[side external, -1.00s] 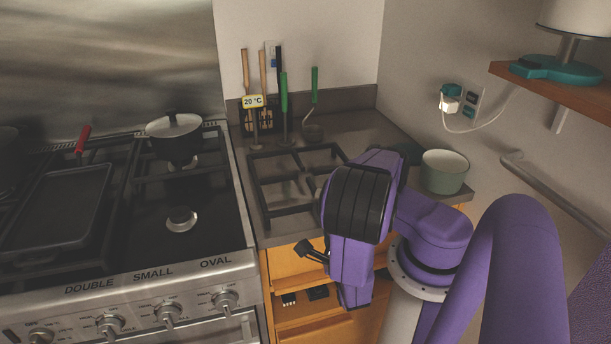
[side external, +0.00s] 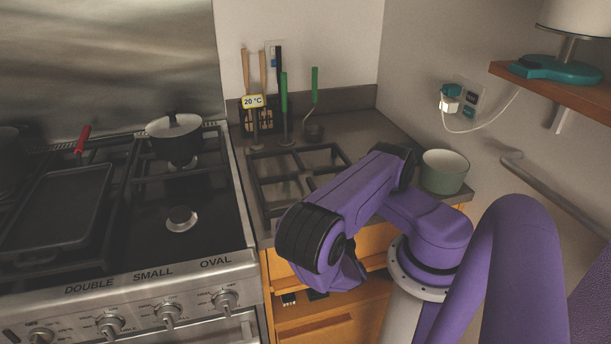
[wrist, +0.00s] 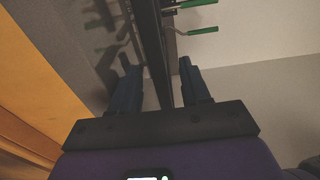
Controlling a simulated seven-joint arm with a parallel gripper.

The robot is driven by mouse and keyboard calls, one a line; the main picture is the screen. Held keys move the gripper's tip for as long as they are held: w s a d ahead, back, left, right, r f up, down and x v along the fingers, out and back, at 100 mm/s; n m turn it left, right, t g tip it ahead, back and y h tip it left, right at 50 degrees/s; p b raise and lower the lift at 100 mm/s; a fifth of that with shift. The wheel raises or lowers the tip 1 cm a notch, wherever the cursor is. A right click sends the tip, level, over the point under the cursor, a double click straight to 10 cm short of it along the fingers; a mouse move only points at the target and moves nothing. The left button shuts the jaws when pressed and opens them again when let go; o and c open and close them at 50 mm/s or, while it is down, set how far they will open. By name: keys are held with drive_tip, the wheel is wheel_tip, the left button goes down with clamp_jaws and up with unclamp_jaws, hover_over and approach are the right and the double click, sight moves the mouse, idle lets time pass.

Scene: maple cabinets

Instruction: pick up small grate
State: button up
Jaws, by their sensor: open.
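The small grate is most likely the black grate (side external: 256,185) of crossed bars lying on the dark counter to the right of the stove. My arm covers its near right part in the side external view.
A green pot (side external: 444,172) stands on the counter to the right of my arm. Green-handled utensils (side external: 284,95) stand at the back wall, also seen in the wrist view (wrist: 202,30). The stove (side external: 215,255) with a lidded pot (side external: 174,138) is at left. Orange drawers (side external: 330,325) are below.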

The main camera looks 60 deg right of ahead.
drive_tip(key=shift+x, duration=1.2)
clamp_jaws()
drive_tip(key=shift+r, duration=0.1)
